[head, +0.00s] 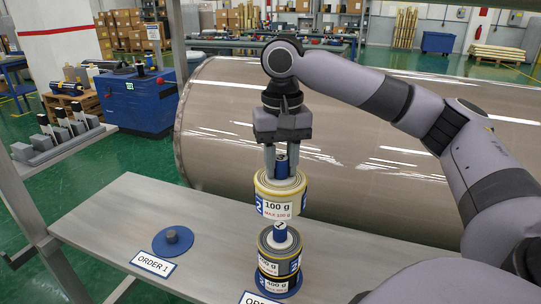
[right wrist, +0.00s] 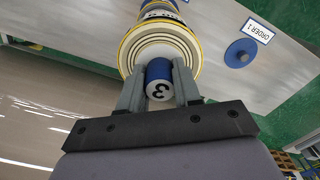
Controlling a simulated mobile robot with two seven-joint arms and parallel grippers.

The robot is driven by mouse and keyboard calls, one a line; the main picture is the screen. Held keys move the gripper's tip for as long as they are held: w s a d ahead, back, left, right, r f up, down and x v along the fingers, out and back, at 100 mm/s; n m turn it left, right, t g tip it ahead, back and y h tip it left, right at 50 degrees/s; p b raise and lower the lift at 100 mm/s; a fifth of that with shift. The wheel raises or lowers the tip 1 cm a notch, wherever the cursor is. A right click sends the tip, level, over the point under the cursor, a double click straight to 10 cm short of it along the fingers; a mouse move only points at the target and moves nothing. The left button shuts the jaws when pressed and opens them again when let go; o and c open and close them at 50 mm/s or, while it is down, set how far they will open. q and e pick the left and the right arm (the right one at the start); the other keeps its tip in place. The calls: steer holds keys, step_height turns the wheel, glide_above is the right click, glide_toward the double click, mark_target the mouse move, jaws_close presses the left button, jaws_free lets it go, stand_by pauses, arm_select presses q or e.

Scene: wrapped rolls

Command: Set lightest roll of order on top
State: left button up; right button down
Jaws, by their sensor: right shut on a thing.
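My right gripper (head: 281,165) is shut on the blue core of a yellow-edged roll (head: 280,198) labelled "100 g, MAX 100 g". In the right wrist view the core end (right wrist: 160,90) shows a "3" between the fingers, with the roll's pale rings (right wrist: 158,50) beyond. The held roll is upright, over a stack at the front of the table. The stack's upper roll (head: 279,250) has a blue-topped core; its weight label is partly unreadable. Below it is a dark roll (head: 278,283) that seems to read "400 g". My left gripper is not in view.
An empty blue base with a short grey peg (head: 172,240) stands on the grey table (head: 110,212) behind the "ORDER 1" card (head: 153,263). A second order card (head: 258,298) is cut off at the bottom edge. A large brown wrapped roll (head: 225,120) lies behind the table.

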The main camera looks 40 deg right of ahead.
steer(key=shift+s+f, duration=0.2)
steer(key=shift+f, duration=0.9)
steer(key=shift+f+b, duration=0.35)
steer(key=shift+f, duration=3.25)
steer(key=c, duration=0.7)
jaws_free()
steer(key=shift+r, duration=0.1)
step_height(320, 180, up, 7)
steer(key=shift+f, duration=0.1)
